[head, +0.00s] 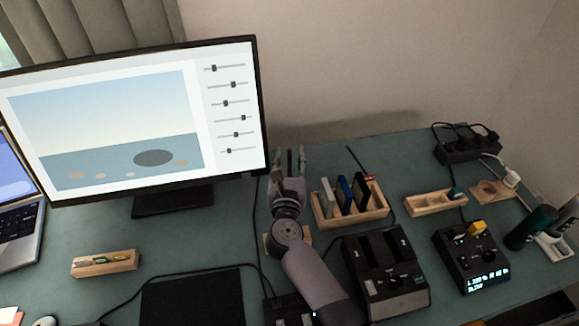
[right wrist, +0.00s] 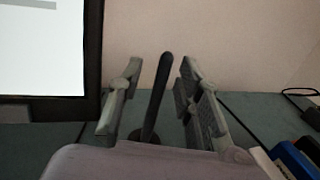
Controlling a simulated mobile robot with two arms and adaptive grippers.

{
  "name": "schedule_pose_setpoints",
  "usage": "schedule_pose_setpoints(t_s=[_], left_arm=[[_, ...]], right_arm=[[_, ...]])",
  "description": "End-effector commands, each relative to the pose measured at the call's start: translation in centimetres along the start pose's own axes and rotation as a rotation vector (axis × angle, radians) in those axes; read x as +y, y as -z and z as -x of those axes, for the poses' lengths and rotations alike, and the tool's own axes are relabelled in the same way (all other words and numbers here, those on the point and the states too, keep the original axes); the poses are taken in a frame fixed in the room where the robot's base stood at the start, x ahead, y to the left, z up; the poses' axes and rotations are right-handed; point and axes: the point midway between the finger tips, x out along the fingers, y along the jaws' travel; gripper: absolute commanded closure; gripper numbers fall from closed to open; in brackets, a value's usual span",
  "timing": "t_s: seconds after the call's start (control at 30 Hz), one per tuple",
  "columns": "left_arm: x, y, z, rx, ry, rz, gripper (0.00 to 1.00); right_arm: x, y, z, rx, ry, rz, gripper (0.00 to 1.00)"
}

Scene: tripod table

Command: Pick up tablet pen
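The tablet pen (right wrist: 161,90) appears in the right wrist view as a dark, slim stick, standing slightly tilted in a dark round base (right wrist: 146,136). My right gripper (right wrist: 157,82) is open, with one finger on each side of the pen. Gaps show between the pen and both fingers in this view. In the head view my right gripper (head: 290,158) is just right of the monitor, pointing toward the wall; I cannot make out the pen there. The black tablet (head: 192,298) lies at the front of the desk. My left gripper is not in view.
The monitor (head: 130,120) stands close on the left of my right gripper. A wooden rack (head: 327,219) with upright drives is close on its right. A black dock (head: 385,278), a wooden tray (head: 434,203), a black power strip (head: 466,146) and loose cables lie further right.

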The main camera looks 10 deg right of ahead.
Motion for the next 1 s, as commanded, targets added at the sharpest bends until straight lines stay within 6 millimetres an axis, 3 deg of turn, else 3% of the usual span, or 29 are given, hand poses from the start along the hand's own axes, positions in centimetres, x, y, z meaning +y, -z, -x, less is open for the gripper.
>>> schedule_pose_setpoints(t_s=[0.13, 0.6, 1.0], left_arm=[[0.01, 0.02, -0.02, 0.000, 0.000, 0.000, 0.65], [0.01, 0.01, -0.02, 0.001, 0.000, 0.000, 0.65], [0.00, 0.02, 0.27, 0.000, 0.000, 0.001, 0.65]], right_arm=[[0.00, 0.05, 0.04, 0.001, 0.000, 0.000, 0.69], [0.01, 0.06, 0.08, 0.001, 0.000, 0.000, 1.00], [0.03, -0.27, 0.09, 0.001, 0.000, -0.001, 1.00]])
